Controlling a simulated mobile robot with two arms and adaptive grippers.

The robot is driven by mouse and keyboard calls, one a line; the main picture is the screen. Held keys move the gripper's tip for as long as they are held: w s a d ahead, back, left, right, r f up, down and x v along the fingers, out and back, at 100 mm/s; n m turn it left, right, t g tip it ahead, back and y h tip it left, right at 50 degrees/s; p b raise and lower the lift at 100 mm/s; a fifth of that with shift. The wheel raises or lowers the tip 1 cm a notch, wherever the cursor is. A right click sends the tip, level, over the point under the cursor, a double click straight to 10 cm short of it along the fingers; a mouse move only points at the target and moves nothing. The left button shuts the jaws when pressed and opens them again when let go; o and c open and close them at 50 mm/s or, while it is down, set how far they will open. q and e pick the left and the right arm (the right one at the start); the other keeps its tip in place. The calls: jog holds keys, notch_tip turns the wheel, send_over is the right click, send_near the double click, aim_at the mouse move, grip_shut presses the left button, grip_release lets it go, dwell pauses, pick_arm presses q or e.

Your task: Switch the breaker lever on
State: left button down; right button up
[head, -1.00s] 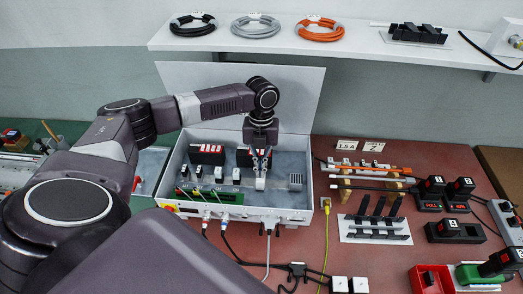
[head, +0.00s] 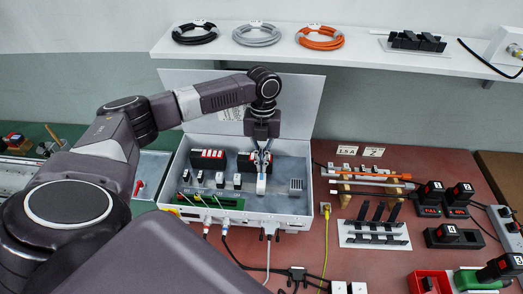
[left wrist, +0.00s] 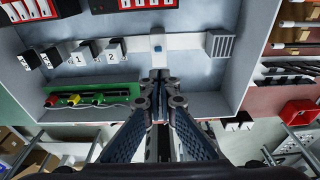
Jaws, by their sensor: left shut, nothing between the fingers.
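The breaker is a white block (head: 261,184) inside the open grey cabinet (head: 292,222). In the left wrist view the block (left wrist: 156,58) has a small blue-grey part (left wrist: 157,45) on its upper face, which may be the lever; its on or off position cannot be told. My left gripper (head: 263,164) points down over the block, and its fingers hide part of it in the head view. In the left wrist view the fingertips (left wrist: 155,80) are together and empty, at the block's near end. Contact cannot be told. My right gripper is not in view.
Red-and-white modules (head: 208,158), small black-and-white blocks (head: 219,178) and a green terminal strip (head: 215,200) stand left of the breaker. A grey vented block (head: 296,184) is to its right. The raised lid (head: 305,100) stands behind. Cables leave the cabinet's front.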

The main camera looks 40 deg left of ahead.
pick_arm(q)
jog(key=r, duration=0.4)
jog(key=shift+w+a, duration=0.2)
jog(key=shift+w, duration=0.05)
jog(key=shift+s+f, duration=0.1)
